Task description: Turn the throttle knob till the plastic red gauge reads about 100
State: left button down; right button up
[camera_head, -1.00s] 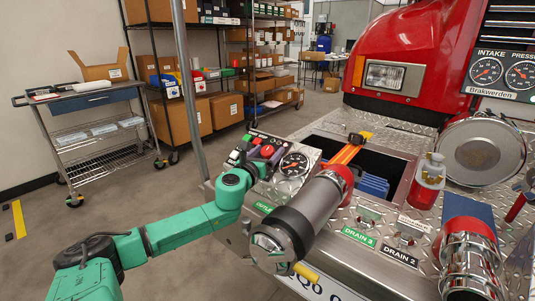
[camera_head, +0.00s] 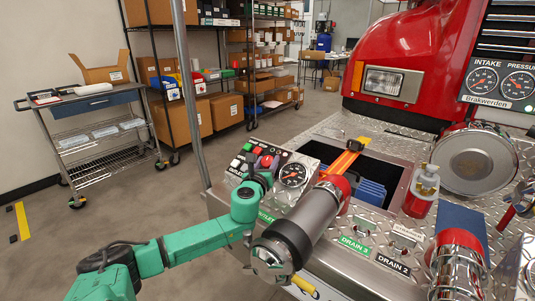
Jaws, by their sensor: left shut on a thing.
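The small control panel (camera_head: 278,199) stands at the left edge of the metal deck, with several buttons and a round black gauge (camera_head: 294,175). The gauge's needle is too small to read. My left gripper (camera_head: 264,172), at the end of the green arm, is at the panel just left of this gauge. It is shut on what looks like the throttle knob, which the gripper mostly hides. A red knob or button (camera_head: 267,161) shows right at the fingertips. Two larger gauges with red needles, intake (camera_head: 482,81) and pressure (camera_head: 518,85), sit at the upper right. My right gripper is not in view.
Chrome caps crowd the right. The floor at left is clear up to a cart (camera_head: 85,100).

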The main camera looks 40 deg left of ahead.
aim_at(267, 159)
pick_arm(q)
jog(key=shift+c, duration=1.3)
grip_release()
notch_tip(267, 159, up, 20)
jog(key=p, duration=0.5)
jog(key=shift+f, duration=0.1)
